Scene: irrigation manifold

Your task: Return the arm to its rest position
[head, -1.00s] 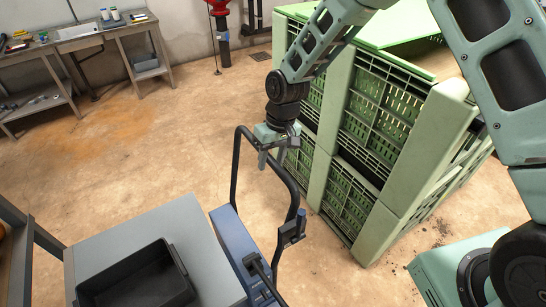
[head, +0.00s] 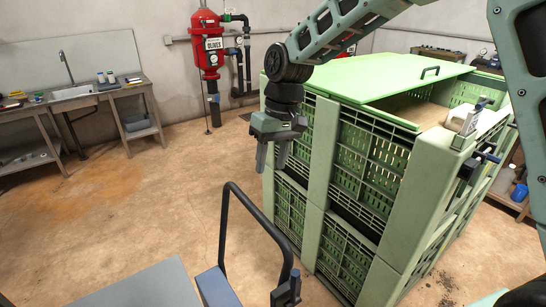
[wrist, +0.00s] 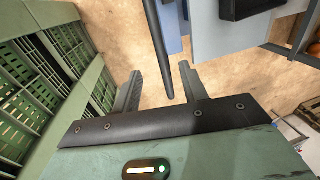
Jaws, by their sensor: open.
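My gripper (head: 271,156) hangs from my arm in the head view, fingers pointing down, in front of the left side of the stacked green crates (head: 326,200). My arm reaches in from the upper right, bent at the wrist. I cannot tell how much room there is between the gripper and the crates.
A red tank (head: 207,45) and a sink bench (head: 80,97) stand along the back wall. The floor (head: 130,190) at left is clear.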

